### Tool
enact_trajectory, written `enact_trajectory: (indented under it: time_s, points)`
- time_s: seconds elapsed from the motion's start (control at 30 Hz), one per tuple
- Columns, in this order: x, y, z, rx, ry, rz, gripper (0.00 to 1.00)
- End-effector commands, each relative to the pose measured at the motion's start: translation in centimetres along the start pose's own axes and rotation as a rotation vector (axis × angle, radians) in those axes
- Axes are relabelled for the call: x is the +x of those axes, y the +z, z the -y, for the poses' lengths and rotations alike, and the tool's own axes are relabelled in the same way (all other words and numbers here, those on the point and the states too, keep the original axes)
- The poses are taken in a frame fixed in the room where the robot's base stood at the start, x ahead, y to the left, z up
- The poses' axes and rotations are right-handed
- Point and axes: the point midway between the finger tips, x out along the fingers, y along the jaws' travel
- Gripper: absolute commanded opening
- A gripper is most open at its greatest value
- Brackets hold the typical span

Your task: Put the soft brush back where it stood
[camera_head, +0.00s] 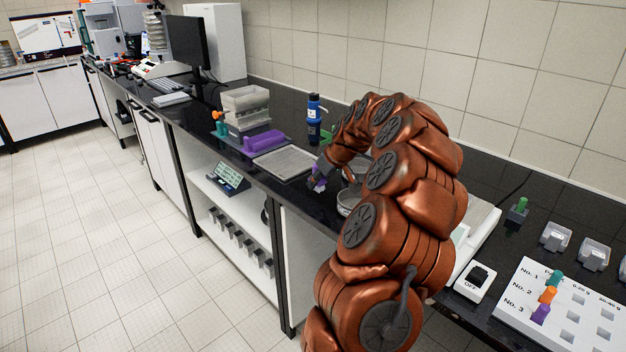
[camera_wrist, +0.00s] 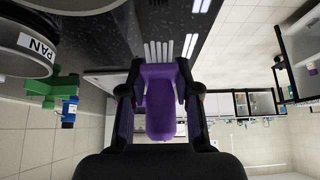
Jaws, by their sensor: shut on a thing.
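The soft brush, purple with pale bristles, is held in my gripper (camera_wrist: 160,95). In the wrist view the brush's purple body (camera_wrist: 160,112) sits between both fingers, with its pale bristles (camera_wrist: 158,52) pointing away from the palm. In the head view the brush (camera_head: 318,184) shows small, above the dark bench top near its front edge. My gripper (camera_head: 322,170) is partly hidden there by my copper-coloured arm. I cannot tell whether the bristles touch the bench. A purple block (camera_head: 263,143) lies farther back on the bench; its use is unclear.
A flat metal tray (camera_head: 285,163) lies just left of my gripper. A blue bottle (camera_head: 314,107) stands behind. Round sieve pans (camera_head: 349,203) are partly hidden by my arm; one labelled PAN (camera_wrist: 36,45) is close in the wrist view. A numbered white rack (camera_head: 555,300) stands right.

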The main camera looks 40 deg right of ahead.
Motion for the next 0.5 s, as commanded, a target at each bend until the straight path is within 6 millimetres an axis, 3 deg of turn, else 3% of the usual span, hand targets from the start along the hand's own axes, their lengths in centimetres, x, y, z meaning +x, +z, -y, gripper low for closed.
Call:
enact_trajectory:
  time_s: [0.2,0.5]
  points:
    - [1.5,-2.0,-1.2,0.0,0.0,0.001,0.0]
    - [2.8,-3.6,-2.4,0.001,0.0,0.001,0.0]
